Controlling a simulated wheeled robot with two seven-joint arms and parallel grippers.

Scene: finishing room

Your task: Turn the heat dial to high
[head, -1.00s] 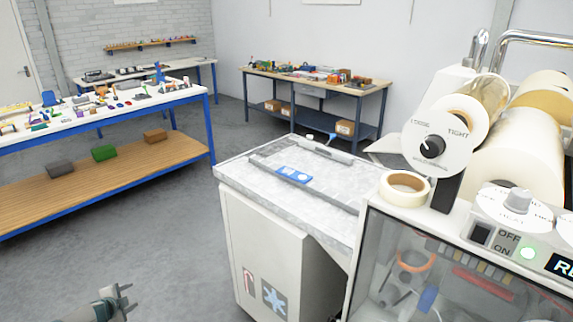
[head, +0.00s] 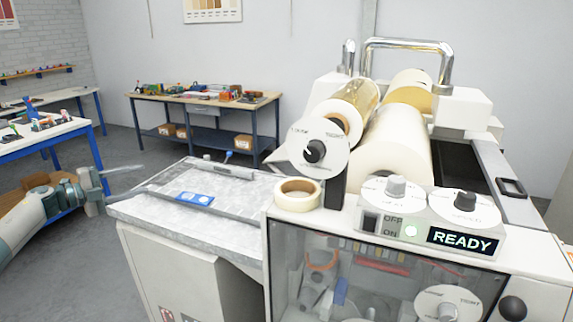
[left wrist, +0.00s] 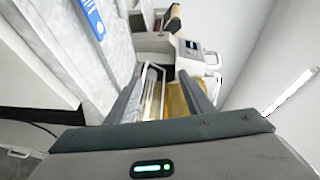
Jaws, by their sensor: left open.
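The heat dial (head: 396,186) has a light grey knob on a white disc, on the sloped panel of the white machine. Its marks are too small to read now, so its setting is unclear. A black-knobbed dial (head: 465,202) is to its right. My left gripper (head: 125,180) is open and empty, at the far left beyond the grey side table, well away from the dial. In the left wrist view its two fingers (left wrist: 168,82) are spread, with the machine beyond them. My right gripper is out of view.
A large black-knobbed dial (head: 315,151), a tape roll (head: 298,194) and big film rolls (head: 400,145) stand on the machine. A lit READY display (head: 462,241) and a power switch (head: 370,222) share the panel.

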